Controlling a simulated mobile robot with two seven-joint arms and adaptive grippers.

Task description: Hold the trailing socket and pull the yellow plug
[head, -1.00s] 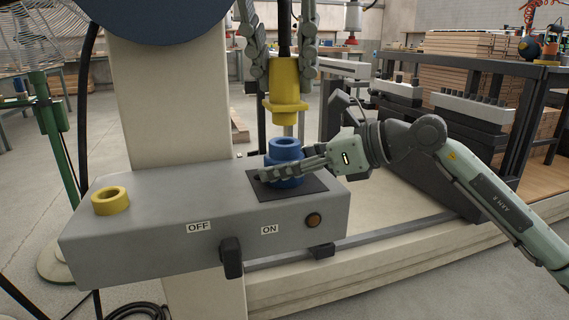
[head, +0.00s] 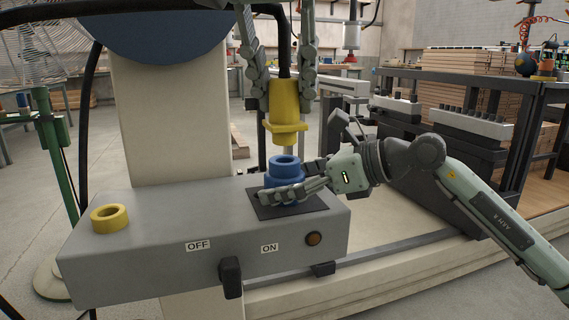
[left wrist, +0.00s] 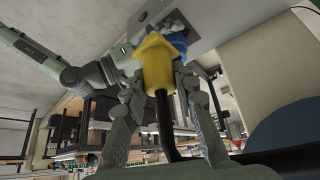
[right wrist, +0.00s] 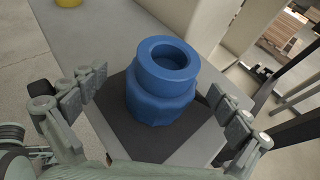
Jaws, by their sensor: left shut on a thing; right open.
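The yellow plug (head: 284,108) hangs upright above the blue trailing socket (head: 284,178), with a visible gap between them. My left gripper (head: 281,92) is shut on the yellow plug from above, with a finger on each side; the plug also shows in the left wrist view (left wrist: 157,62). The blue socket stands upright on a dark square pad (head: 290,206) and its top opening is empty. My right gripper (head: 284,190) is open around the socket. In the right wrist view, its fingers (right wrist: 160,100) stand apart on either side of the blue socket (right wrist: 162,82).
The grey box (head: 150,255) carries OFF and ON labels, an orange-brown button (head: 313,239) and a black knob (head: 231,277). A yellow ring (head: 109,217) sits at its left end. A black cable runs up from the plug. Dark racks (head: 480,100) stand behind at right.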

